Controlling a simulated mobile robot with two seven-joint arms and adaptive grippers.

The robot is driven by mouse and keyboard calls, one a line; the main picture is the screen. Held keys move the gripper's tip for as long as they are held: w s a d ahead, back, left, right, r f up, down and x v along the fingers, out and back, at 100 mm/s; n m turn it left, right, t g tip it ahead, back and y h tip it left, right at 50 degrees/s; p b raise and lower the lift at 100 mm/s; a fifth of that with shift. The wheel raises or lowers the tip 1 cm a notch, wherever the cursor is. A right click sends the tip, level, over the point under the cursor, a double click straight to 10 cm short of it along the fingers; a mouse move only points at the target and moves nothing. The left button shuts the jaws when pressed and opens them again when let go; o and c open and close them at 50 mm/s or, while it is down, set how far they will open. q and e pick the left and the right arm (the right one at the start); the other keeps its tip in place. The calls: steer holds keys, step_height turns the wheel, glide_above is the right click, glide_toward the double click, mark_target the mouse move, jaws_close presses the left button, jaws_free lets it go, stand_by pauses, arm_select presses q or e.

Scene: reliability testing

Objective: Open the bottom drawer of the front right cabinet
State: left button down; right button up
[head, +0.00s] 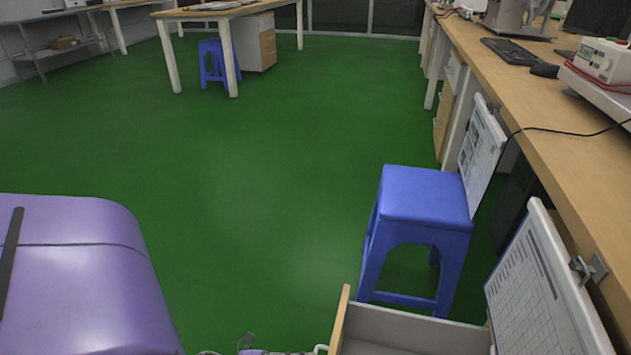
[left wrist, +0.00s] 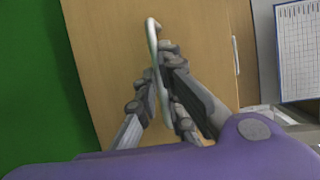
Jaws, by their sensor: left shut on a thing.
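In the head view an open drawer (head: 415,328) with a wooden front and pale inner walls sticks out at the bottom edge; the rest of its cabinet is mostly cut off. In the left wrist view the wooden drawer front (left wrist: 205,40) fills the middle and carries a white bar handle (left wrist: 152,35). My left gripper (left wrist: 160,75) is shut on this handle, with fingers on both sides of it. A second white handle (left wrist: 236,68) shows further right. My right gripper is in neither view.
A blue stool (head: 425,195) stands just beyond the open drawer, beside the workbench (head: 545,95). A sheet on a board (head: 545,285) hangs at the bench's side. The green floor (head: 230,180) left of the drawer is clear.

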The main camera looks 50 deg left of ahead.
arm_select(q)
steer(key=c, duration=1.9)
jaws_free()
steer(key=shift+o, duration=0.2)
steer(key=v, duration=1.2)
